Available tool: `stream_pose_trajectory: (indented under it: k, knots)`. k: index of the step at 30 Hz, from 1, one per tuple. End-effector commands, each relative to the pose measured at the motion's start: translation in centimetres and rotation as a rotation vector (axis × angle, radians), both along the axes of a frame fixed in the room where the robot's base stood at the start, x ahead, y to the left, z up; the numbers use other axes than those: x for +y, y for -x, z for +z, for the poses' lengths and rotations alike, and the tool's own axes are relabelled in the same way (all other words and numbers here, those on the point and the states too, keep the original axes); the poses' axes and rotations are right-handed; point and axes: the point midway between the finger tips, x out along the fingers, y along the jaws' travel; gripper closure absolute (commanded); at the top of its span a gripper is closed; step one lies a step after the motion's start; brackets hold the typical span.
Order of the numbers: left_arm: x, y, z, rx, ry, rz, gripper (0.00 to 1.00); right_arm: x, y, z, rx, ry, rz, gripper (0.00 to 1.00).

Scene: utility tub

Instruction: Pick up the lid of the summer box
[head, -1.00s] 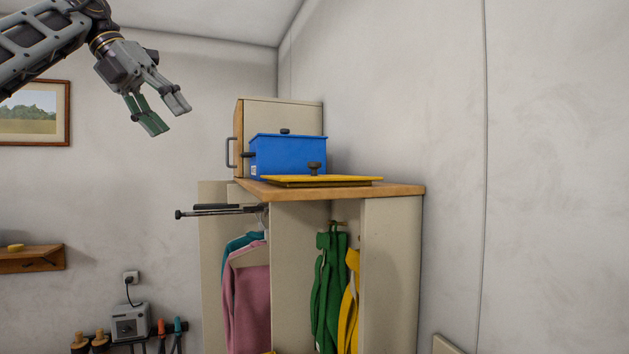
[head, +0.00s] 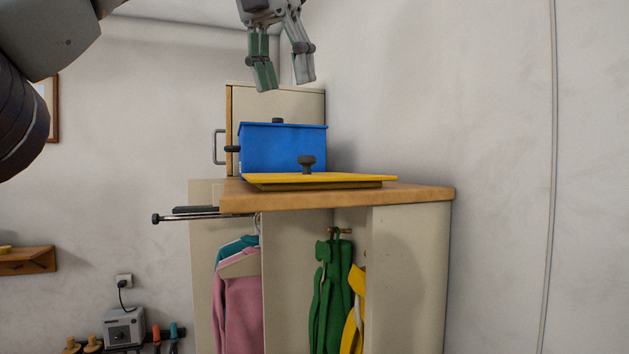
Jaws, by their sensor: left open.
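A flat yellow lid (head: 352,180) with a dark knob (head: 306,164) on top lies on the wooden top of the wardrobe, near its front. Behind it stands a blue box (head: 283,149) with a dark knob above its top edge and a dark handle on its left side. I cannot tell from any readable label which is the summer box. My left gripper (head: 284,86) is open and empty. It points down in the air above the blue box, higher than the yellow lid's knob. My right gripper is not in view.
The wardrobe's wooden top (head: 425,194) has bare room at right. A beige cabinet (head: 300,102) with a side handle stands behind the blue box. Clothes, including a pink garment (head: 240,310), hang below. A wall rises close behind on the right.

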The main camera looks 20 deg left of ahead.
Motion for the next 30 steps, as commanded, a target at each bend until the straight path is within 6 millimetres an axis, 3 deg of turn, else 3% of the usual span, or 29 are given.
stream_pose_trajectory:
  k: [6, 17, 30]
  knots:
    - [-1.5, 0.1, -0.2, -0.002, -0.024, -0.009, 0.46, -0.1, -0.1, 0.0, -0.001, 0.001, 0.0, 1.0]
    - [-1.5, 0.1, -0.2, -0.001, -0.025, -0.009, 0.46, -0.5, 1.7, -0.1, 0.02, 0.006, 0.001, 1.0]
    - [-1.6, -0.4, -1.3, 0.015, -0.026, -0.012, 0.46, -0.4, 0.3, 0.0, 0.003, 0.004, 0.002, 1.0]
